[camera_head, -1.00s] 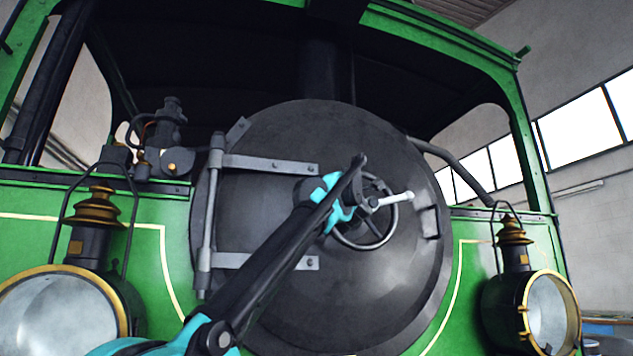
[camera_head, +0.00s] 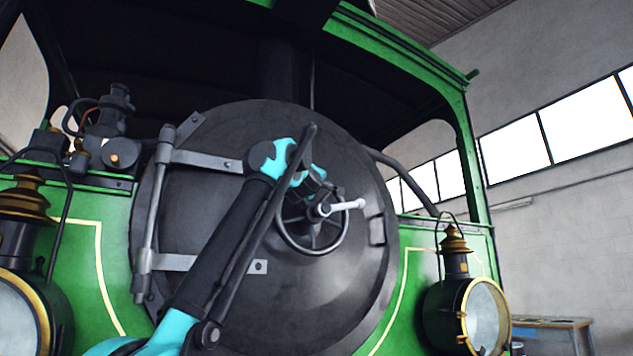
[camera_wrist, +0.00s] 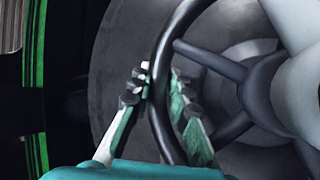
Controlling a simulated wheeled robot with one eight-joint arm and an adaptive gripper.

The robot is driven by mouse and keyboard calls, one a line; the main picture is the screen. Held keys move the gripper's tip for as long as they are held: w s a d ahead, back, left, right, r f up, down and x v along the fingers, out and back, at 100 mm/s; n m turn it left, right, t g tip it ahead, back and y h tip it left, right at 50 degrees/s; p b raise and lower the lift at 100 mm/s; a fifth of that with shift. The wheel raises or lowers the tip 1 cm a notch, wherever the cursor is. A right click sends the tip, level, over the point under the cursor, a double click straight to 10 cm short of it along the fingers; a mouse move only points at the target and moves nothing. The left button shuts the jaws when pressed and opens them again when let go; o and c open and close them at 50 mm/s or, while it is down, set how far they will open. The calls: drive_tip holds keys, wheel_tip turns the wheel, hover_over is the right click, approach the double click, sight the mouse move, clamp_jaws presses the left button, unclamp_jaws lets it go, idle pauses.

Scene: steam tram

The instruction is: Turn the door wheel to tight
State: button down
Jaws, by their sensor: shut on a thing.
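The door wheel (camera_head: 338,240) is a dark spoked ring at the middle of the round black smokebox door (camera_head: 215,200). A pale lever handle (camera_head: 346,205) sticks out to the right from its hub. My gripper (camera_head: 314,184) is at the upper left part of the wheel. In the wrist view the two fingers of my gripper (camera_wrist: 159,80) lie on either side of the dark wheel rim (camera_wrist: 164,45), shut on it. The hub and pale handle (camera_wrist: 300,70) show at the right there. My arm and wrist hide part of the wheel in the head view.
A hinge bar (camera_head: 150,215) with two straps runs down the door's left side. Brass-topped lamps stand at the left (camera_head: 20,290) and right (camera_head: 470,300) of the green front. A table (camera_head: 550,324) is at the far lower right.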

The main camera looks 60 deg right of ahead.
drive_tip(key=shift+s, duration=0.1)
drive_tip(key=c, duration=1.4)
unclamp_jaws()
drive_tip(key=shift+v, duration=6)
drive_tip(key=shift+s, duration=0.1)
